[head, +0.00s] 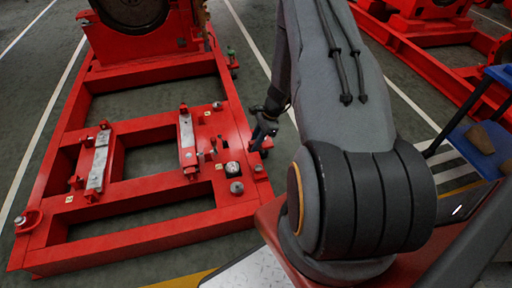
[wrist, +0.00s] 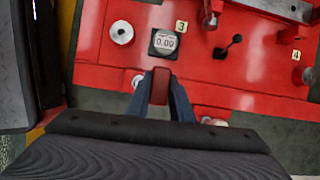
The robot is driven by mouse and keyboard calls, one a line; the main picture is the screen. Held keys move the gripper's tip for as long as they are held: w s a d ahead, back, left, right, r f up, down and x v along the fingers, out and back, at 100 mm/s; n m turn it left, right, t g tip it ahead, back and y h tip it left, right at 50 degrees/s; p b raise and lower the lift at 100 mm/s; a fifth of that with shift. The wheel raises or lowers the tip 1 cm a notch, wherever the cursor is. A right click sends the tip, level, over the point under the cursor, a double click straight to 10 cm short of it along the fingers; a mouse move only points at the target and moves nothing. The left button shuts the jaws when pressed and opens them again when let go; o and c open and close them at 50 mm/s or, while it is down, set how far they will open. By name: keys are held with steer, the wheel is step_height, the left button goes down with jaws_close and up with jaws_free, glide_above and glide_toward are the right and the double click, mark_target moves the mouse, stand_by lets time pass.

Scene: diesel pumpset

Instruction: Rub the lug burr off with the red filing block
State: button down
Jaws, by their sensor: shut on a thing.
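My gripper (wrist: 160,98) shows in the wrist view with its two dark blue fingers closed on the red filing block (wrist: 160,84). The block stands between the fingertips, over or just beyond the near edge of the red base frame (wrist: 100,62). In the head view my gripper (head: 259,136) is at the right side of the red frame (head: 238,118), with a bit of red at its tip. I cannot tell whether the block touches anything. I cannot make out a burr, or say which lug carries it, in either view.
A blue cart (head: 475,140) is at right. Grey floor lies left of the frame.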

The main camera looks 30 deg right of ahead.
steer(key=w+d+b, duration=0.2)
steer(key=w+b, duration=0.2)
steer(key=w, duration=0.5)
steer(key=shift+d+b, duration=0.3)
steer(key=shift+b, duration=0.1)
